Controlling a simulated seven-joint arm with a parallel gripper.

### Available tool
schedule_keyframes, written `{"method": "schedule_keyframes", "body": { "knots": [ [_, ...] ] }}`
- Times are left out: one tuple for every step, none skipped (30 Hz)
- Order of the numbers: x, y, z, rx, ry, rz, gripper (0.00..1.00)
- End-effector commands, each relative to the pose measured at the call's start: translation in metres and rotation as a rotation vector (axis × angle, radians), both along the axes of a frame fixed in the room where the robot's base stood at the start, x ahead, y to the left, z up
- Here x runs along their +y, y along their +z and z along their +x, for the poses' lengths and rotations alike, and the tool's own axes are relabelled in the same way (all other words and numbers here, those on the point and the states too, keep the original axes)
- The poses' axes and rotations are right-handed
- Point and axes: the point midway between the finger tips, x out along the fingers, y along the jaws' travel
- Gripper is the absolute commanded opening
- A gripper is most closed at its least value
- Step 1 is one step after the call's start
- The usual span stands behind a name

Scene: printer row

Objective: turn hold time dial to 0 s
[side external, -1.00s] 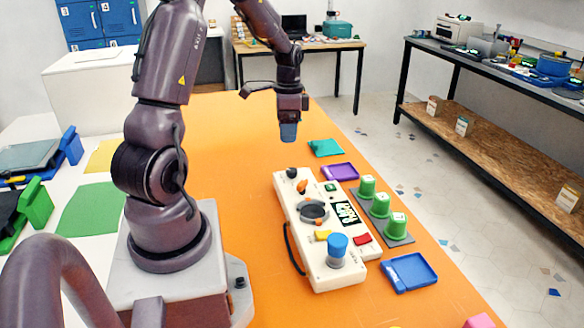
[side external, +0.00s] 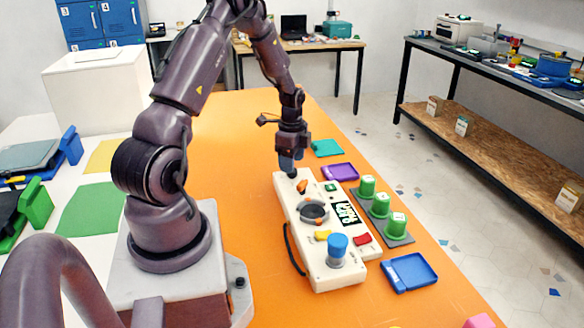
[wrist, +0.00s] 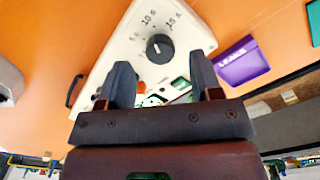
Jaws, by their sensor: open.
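The white control panel (side external: 320,262) lies on the orange table. Its black dial (wrist: 159,47) shows in the wrist view, with printed marks around it that look like 10 s and 15 s; others are too small to read. A small pale mark sits on the dial, but I cannot tell which value it points to. My gripper (side external: 290,168) points down right over the dial at the panel's far end and mostly hides it in the side view. In the wrist view my gripper (wrist: 160,62) is open, its fingers apart on either side of the dial, with nothing between them.
An orange knob (side external: 302,186) sits close to the dial. The panel also carries a grey ring (side external: 314,212) and a blue knob (side external: 337,245). A purple tray (side external: 340,171), green buttons (side external: 380,205) and a blue tray (side external: 410,272) lie to the right.

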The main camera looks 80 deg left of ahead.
Motion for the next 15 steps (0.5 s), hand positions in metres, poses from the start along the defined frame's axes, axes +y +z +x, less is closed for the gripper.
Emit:
{"method": "schedule_keyframes", "body": {
  "knots": [
    [-0.001, -0.008, 0.000, 0.002, 0.000, -0.002, 0.59],
    [-0.001, -0.012, 0.000, 0.002, -0.001, -0.002, 0.59],
    [0.000, -0.016, 0.000, 0.001, 0.000, -0.001, 0.59],
    [0.000, -0.019, 0.000, 0.001, 0.000, -0.001, 0.59],
    [0.000, -0.021, 0.000, 0.001, 0.000, -0.001, 0.59],
    [0.000, -0.023, 0.001, 0.000, 0.000, 0.000, 0.59],
    [0.000, -0.025, 0.001, 0.000, 0.000, 0.000, 0.59],
    [0.000, -0.026, 0.001, -0.001, 0.000, 0.001, 0.59],
    [0.000, -0.027, 0.001, -0.001, 0.000, 0.000, 0.59],
    [0.000, -0.027, 0.001, -0.002, 0.000, 0.001, 0.59],
    [0.000, -0.027, 0.001, -0.002, 0.000, 0.001, 0.59],
    [0.000, -0.027, 0.001, -0.002, 0.000, 0.001, 0.59],
    [0.000, -0.027, 0.001, -0.002, 0.000, 0.001, 0.59],
    [0.000, -0.027, 0.001, -0.001, 0.000, 0.002, 0.59],
    [0.000, -0.027, 0.001, -0.002, 0.001, 0.001, 0.59]
  ]
}}
